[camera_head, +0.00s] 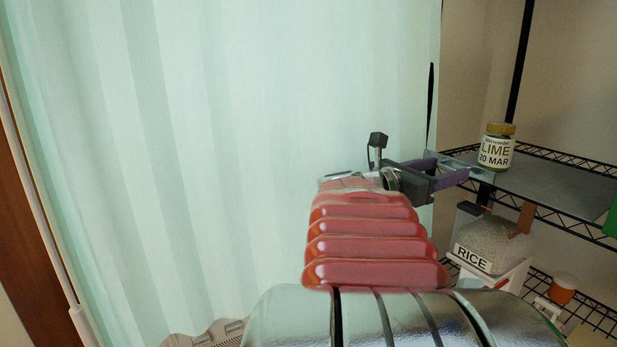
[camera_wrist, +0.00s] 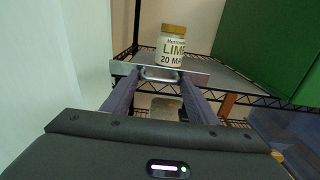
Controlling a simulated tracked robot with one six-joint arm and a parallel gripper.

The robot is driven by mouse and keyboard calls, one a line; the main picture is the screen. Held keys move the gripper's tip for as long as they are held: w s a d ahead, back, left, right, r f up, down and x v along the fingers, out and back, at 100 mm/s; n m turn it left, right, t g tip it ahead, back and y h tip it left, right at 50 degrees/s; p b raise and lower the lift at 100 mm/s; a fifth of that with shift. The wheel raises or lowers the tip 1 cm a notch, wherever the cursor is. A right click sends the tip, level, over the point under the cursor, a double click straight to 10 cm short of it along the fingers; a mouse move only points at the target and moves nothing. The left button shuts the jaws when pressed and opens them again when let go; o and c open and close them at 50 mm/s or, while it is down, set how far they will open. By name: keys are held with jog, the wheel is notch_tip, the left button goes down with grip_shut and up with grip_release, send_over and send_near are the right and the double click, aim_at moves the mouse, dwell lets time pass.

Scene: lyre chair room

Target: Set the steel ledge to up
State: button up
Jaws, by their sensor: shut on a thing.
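The steel ledge (camera_wrist: 190,77) is a narrow metal strip with a loop handle at the front edge of the wire shelf, in the wrist view. In the head view a small part of the ledge (camera_head: 467,155) shows beyond my fingers, and its tilt is hard to tell. My gripper (camera_wrist: 160,82) has its two purple fingers on either side of the loop handle, shut on the ledge. In the head view my gripper (camera_head: 455,170) reaches right to the shelf edge.
A lime jar (camera_head: 496,147) stands on the grey shelf (camera_head: 560,185) just behind the ledge; it also shows in the wrist view (camera_wrist: 171,46). A rice container (camera_head: 490,243) and an orange jar (camera_head: 562,290) are below. A green panel (camera_wrist: 270,45) stands right. A pale curtain (camera_head: 200,150) hangs left.

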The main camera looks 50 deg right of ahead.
jog(key=shift+r, duration=0.8)
jog(key=o, duration=1.2)
jog(key=shift+a+f, duration=0.1)
jog(key=shift+a, duration=0.05)
jog(key=shift+v, duration=6.85)
